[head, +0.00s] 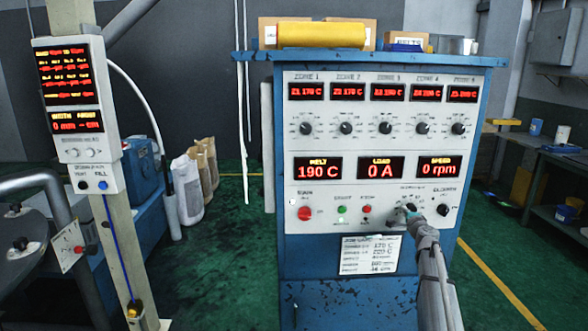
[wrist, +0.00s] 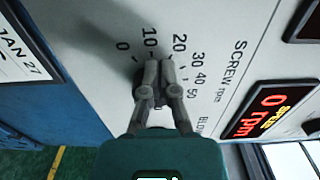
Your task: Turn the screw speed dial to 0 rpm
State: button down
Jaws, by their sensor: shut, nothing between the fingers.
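The screw speed scale (wrist: 180,40) is printed on the white panel in the wrist view, with marks from 0 to 50 beside the word SCREW. My gripper (wrist: 159,68) is over the middle of this scale, fingers together and empty. The dial itself is mostly hidden behind the fingers, so its pointer cannot be read. In the head view my gripper (head: 411,210) is at the lower right of the control panel, in front of the dial's place. The red SPEED display (head: 439,167) reads 0 rpm; it also shows in the wrist view (wrist: 266,109).
The blue control cabinet (head: 300,270) has a row of zone knobs above. A red button (head: 305,213) and small green and red buttons lie left of my gripper, and a black knob (head: 443,210) is close on its right. A paper label (head: 371,254) is below.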

jog(key=shift+d, duration=0.3)
dwell(0.5)
jog(key=shift+f+b, duration=0.6)
jog(key=shift+b, duration=0.05)
jog(key=shift+a, duration=0.5)
dwell(0.4)
jog(key=s, duration=0.6)
dwell(0.5)
jog(key=shift+d, duration=0.1)
